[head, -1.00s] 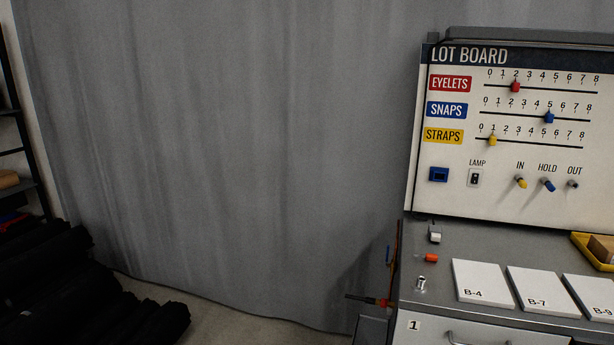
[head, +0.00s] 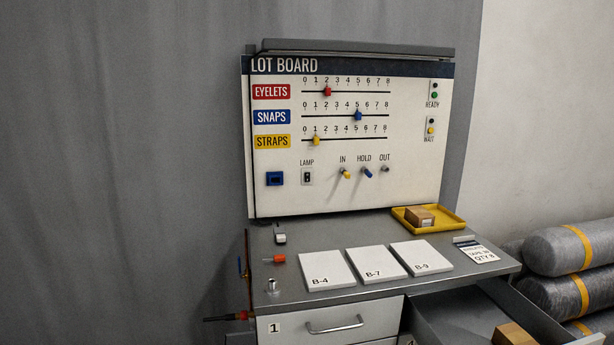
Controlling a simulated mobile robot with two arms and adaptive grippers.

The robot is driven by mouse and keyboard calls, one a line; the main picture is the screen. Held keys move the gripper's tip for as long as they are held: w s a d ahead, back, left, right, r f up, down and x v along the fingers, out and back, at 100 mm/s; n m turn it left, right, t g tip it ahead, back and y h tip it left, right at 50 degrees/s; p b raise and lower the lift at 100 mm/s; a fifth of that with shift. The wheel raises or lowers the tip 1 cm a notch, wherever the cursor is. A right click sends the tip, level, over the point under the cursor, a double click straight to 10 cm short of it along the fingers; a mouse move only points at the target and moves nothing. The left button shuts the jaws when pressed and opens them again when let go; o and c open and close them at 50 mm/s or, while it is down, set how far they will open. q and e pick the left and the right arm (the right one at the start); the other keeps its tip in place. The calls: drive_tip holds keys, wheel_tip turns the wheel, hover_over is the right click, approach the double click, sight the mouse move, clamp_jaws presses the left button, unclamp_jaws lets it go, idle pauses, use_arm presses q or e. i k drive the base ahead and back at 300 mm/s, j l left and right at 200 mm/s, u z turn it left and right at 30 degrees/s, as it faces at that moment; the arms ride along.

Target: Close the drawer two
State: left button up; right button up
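An open drawer (head: 446,316) is pulled out at the right side of the grey workbench, under the benchtop. A brown box (head: 514,334) lies inside it. The drawer's front and any number on it are cut off or hidden, so I cannot tell its label. The drawer marked 1 (head: 296,327), with a metal bar handle, is at the left and looks shut. Neither of my grippers is in view.
The benchtop holds white cards B-4 (head: 322,271), B-7 (head: 377,264) and B-9 (head: 421,257), and a yellow tray (head: 452,223) with a box. The lot board (head: 345,140) stands behind. Wrapped rolls (head: 570,249) lie right of the bench. A dark-handled tool (head: 222,318) sticks out at the left.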

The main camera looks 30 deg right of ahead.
sight(468, 313)
drive_tip(key=l+z, duration=0.35)
drive_tip(key=i+l+z, duration=0.15)
drive_tip(key=z, duration=0.15)
drive_tip(key=i+l+z, duration=0.15)
drive_tip(key=l+z, duration=0.2)
drive_tip(key=z, duration=1.2)
